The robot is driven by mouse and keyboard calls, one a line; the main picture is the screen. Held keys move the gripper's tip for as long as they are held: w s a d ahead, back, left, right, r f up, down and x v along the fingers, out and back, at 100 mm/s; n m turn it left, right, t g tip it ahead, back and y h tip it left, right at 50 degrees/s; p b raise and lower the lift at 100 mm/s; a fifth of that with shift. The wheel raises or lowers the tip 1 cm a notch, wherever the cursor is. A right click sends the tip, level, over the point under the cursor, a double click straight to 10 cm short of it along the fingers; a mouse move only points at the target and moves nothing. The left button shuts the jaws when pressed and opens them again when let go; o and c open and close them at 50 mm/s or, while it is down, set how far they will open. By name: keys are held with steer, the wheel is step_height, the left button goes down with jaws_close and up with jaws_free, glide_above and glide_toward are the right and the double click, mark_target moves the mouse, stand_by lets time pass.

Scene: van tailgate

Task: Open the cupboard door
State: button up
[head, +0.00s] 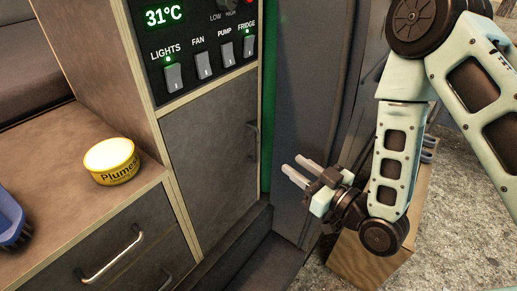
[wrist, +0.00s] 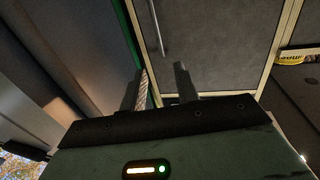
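The cupboard door (head: 215,165) is a grey panel in a pale wood frame below the switch panel. It looks shut. Its dark vertical handle (head: 253,147) is at the door's right edge. In the wrist view the door (wrist: 220,45) fills the upper middle, with the handle (wrist: 157,27) near its left edge. My gripper (head: 292,168) is to the right of the door, lower than the handle and apart from it. Its two fingers are spread with nothing between them. The wrist view also shows the fingers (wrist: 161,85) apart, below the handle.
A switch panel (head: 205,45) is above the door. Left of it, a counter (head: 60,170) bears a yellow tin (head: 111,161) and a blue brush (head: 10,220). A drawer with a bright handle (head: 112,255) is under the counter. A wooden box (head: 370,262) stands on the ground below my arm.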

mark_target(258, 139)
steer(key=p+x, duration=0.2)
steer(key=x, duration=0.9)
steer(key=shift+w+a+r, duration=0.1)
steer(key=shift+w+a, duration=0.15)
steer(key=shift+w+a+p, duration=0.3)
steer(key=shift+w+a, duration=0.05)
steer(key=shift+w, duration=0.1)
jaws_close()
